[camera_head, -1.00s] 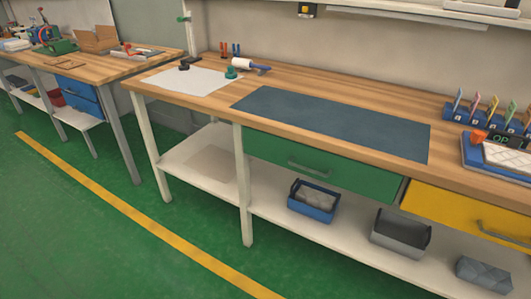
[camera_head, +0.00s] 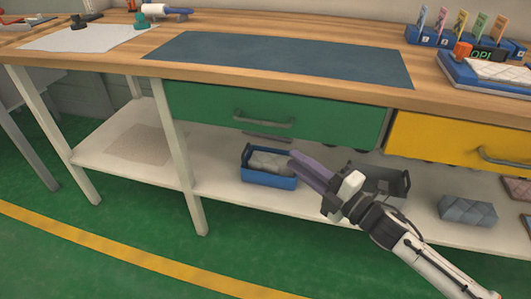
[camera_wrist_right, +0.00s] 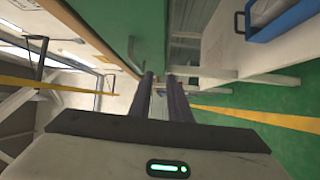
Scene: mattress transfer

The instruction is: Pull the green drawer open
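The green drawer (camera_head: 210,108) sits under the wooden tabletop and looks shut. Its grey bar handle (camera_head: 263,121) is at the middle of its front. The green front (camera_wrist_right: 120,30) and the handle (camera_wrist_right: 131,52) also show in the right wrist view. My right gripper (camera_head: 296,163) is in front of the bench, below and to the right of the handle in the head view, apart from it. Its two purple fingers (camera_wrist_right: 161,78) lie parallel with a gap between them and nothing held. My left gripper is out of view.
A yellow drawer (camera_head: 430,140) is right of the green one. The lower shelf (camera_head: 225,193) holds a blue bin (camera_head: 268,181), a grey bin (camera_head: 372,175) partly behind my gripper, and a grey block (camera_head: 467,210). A white leg (camera_head: 180,150) stands left. The green floor in front is clear.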

